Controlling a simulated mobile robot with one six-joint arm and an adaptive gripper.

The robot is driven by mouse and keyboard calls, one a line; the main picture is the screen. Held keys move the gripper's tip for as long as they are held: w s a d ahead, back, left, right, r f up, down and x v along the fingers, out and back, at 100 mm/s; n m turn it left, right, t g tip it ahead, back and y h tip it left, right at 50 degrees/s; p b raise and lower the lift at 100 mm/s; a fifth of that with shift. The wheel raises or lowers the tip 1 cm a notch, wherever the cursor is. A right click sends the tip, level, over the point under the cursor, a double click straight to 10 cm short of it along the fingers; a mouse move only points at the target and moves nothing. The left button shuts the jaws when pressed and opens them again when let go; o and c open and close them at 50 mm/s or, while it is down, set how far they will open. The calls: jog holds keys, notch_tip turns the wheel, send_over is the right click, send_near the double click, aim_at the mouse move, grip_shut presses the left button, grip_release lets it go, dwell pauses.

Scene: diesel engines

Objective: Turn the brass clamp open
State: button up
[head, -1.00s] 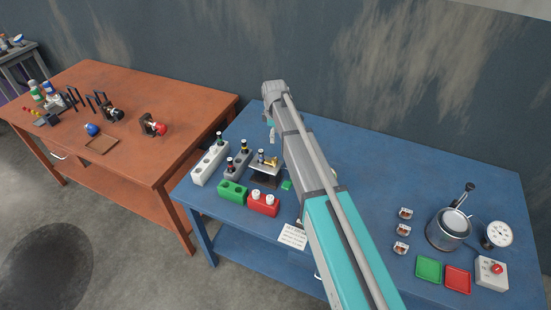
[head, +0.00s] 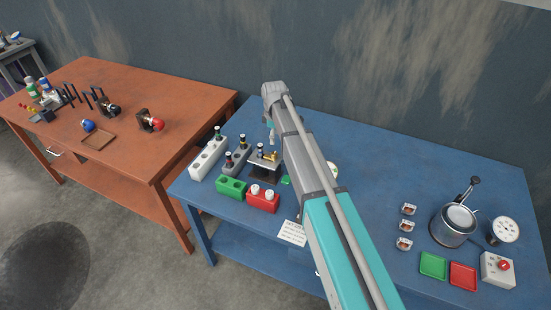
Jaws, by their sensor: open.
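The brass clamp (head: 271,157) is a small gold-coloured part on a dark stand with a grey top plate (head: 259,162), on the blue table left of my arm. At this size I cannot tell how its handle is turned. My gripper (head: 271,139) hangs from the arm's far end, just behind and above the clamp. Only a small part of it shows beside the arm. It is open, and I see nothing held in it. I see no clear contact with the clamp.
Around the stand are a white block (head: 203,166), a grey block (head: 236,164), a green block (head: 231,187) and a red block (head: 262,203). A pot (head: 453,228), a gauge (head: 504,230) and trays stand at the right.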

aim_at(275, 154)
jog(key=shift+f+b, duration=4.65)
jog(key=shift+f, duration=0.3)
grip_shut()
jog(key=shift+d, duration=0.25)
jog(key=shift+a, duration=0.15)
